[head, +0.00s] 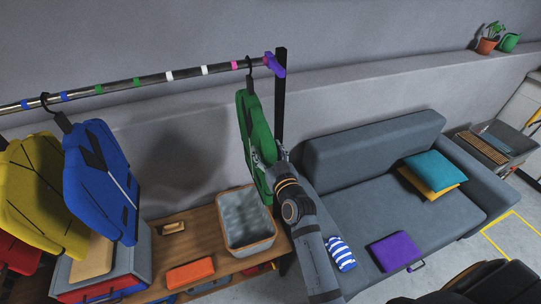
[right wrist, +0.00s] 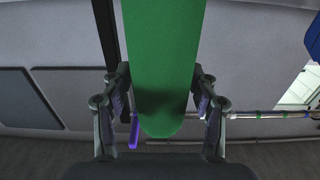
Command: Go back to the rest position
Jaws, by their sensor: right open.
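My right gripper (head: 267,158) is at the lower right side of the green garment (head: 256,125), which hangs from the rail (head: 180,72) near its right end. In the right wrist view the fingers of my right gripper (right wrist: 161,105) are spread apart. The green garment (right wrist: 162,60) lies between them, with a gap visible on both sides. My left gripper is not in the head view.
Blue (head: 100,180) and yellow (head: 40,190) garments hang at the left of the rail. A grey bin (head: 246,245) stands on the wooden bench (head: 205,240). A grey sofa (head: 375,155) with cushions is at the right. A dark post (head: 280,105) stands just behind the green garment.

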